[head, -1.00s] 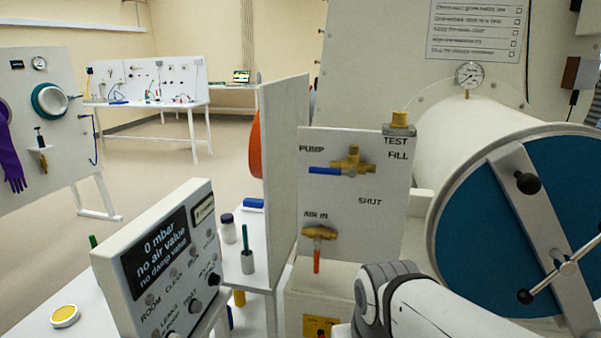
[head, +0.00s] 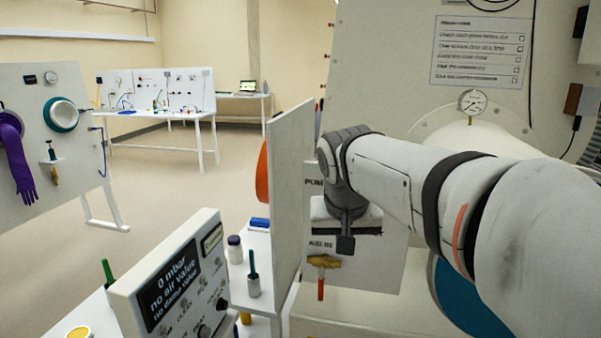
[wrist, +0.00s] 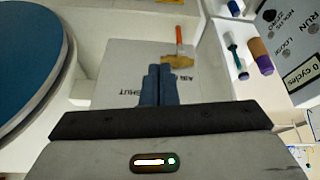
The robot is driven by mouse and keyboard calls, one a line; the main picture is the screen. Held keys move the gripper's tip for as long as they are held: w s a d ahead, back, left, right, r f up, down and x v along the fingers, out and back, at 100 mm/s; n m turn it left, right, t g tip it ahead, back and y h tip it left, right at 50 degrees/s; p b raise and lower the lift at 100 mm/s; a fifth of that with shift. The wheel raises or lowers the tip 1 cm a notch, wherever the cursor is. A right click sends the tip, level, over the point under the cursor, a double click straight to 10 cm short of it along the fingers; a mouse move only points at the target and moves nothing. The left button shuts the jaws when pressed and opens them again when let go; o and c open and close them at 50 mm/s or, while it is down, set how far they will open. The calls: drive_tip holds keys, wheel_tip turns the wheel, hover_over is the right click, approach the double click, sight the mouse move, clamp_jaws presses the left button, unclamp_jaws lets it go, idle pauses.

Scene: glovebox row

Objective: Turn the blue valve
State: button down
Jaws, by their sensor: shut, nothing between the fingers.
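The valve panel (head: 375,268) stands behind my arm in the head view. The blue valve at its PUMP label is hidden there by my arm and gripper (head: 345,243). In the wrist view my gripper (wrist: 160,70) has its two bluish-grey fingers together, pointing at the panel (wrist: 112,65) near the SHUT lettering, with nothing between them. I cannot make out the blue handle in the wrist view, or whether the fingers touch anything. The AIR IN valve, brass with an orange handle hanging down (head: 321,290), shows below my gripper; it also shows in the wrist view (wrist: 179,40).
An upright white board (head: 288,190) stands just left of the panel. A control box (head: 175,280) reading 0 mbar and a small shelf with bottles (head: 235,250) are at lower left. A large cylinder with a blue door (head: 462,300) is at right, partly behind my arm.

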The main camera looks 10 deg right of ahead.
drive_tip(key=w+a+r+m+t+h+p, duration=0.15)
drive_tip(key=w+r, duration=0.25)
drive_tip(key=r, duration=0.4)
drive_tip(key=w+a+r+m+y+p, duration=0.1)
drive_tip(key=w+r+p, duration=0.1)
drive_tip(key=w+r, duration=0.45)
drive_tip(key=shift+h, duration=0.25)
drive_tip(key=x, duration=0.2)
drive_tip(key=p+x, duration=0.1)
drive_tip(key=x, duration=0.2)
drive_tip(key=p+x, duration=0.1)
drive_tip(key=x, duration=0.1)
drive_tip(key=shift+d+f, duration=0.25)
drive_tip(key=shift+d, duration=0.2)
drive_tip(key=f, duration=0.2)
drive_tip(key=f+p, duration=0.1)
drive_tip(key=f, duration=0.1)
drive_tip(key=shift+s+a+f, duration=0.1)
drive_tip(key=shift+s+a, duration=0.05)
drive_tip(key=shift+s, duration=0.15)
